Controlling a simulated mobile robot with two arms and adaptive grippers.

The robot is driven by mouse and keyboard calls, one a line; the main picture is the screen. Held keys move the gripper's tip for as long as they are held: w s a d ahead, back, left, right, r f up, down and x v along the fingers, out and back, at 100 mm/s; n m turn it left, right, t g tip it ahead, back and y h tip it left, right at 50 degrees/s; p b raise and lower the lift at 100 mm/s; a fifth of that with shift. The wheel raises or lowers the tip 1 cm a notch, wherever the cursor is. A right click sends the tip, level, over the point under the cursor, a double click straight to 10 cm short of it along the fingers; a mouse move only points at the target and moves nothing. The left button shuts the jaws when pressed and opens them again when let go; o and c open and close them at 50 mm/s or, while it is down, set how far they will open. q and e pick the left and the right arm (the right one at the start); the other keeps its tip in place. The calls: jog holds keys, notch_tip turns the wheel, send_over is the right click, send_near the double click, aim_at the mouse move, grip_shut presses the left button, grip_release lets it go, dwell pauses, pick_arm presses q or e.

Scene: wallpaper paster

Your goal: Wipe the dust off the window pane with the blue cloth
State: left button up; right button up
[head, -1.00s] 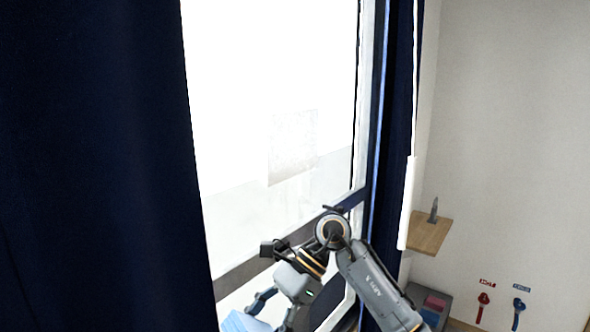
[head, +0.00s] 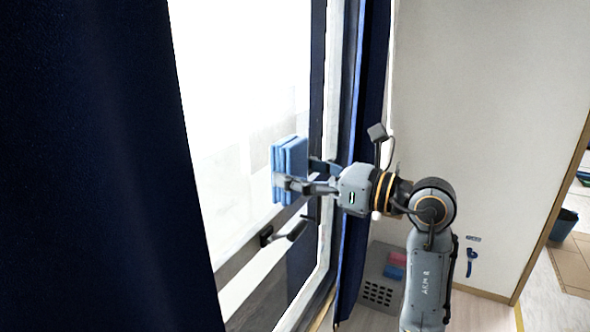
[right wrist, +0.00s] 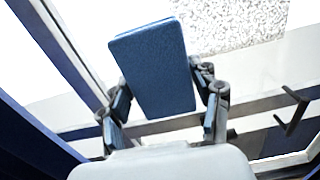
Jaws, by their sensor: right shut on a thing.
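The blue cloth (head: 290,158), a thick folded block, is held upright in my right gripper (head: 297,174) in front of the window pane (head: 235,90). In the right wrist view the cloth (right wrist: 155,70) sits between the two fingers of the right gripper (right wrist: 163,97). The dust (right wrist: 232,22) is a speckled grey patch on the bright pane, up and right of the cloth in that view. In the head view I cannot make out the patch. I cannot tell whether the cloth touches the glass. My left gripper is not in view.
A dark window handle (head: 284,232) sticks out from the frame below the cloth. Dark blue curtains hang left (head: 90,160) and right (head: 368,130) of the window. A grey box (head: 378,295) with red and blue items stands on the floor by the wall.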

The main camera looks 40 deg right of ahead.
aim_at(271, 141)
jog(key=shift+f, duration=0.15)
jog(key=x, duration=0.6)
jog(key=shift+w, duration=0.2)
jog(key=shift+x, duration=1.35)
dwell(2.0)
jog(key=shift+a, duration=0.1)
dwell(0.6)
jog(key=shift+w+d, duration=0.7)
jog(key=shift+d, duration=1)
jog(key=shift+w+d, duration=0.7)
jog(key=shift+d, duration=1)
jog(key=shift+w+d, duration=0.65)
jog(key=shift+d, duration=1.05)
jog(key=shift+d, duration=0.1)
jog(key=w+d, duration=0.3)
jog(key=d, duration=0.3)
jog(key=shift+d, duration=0.35)
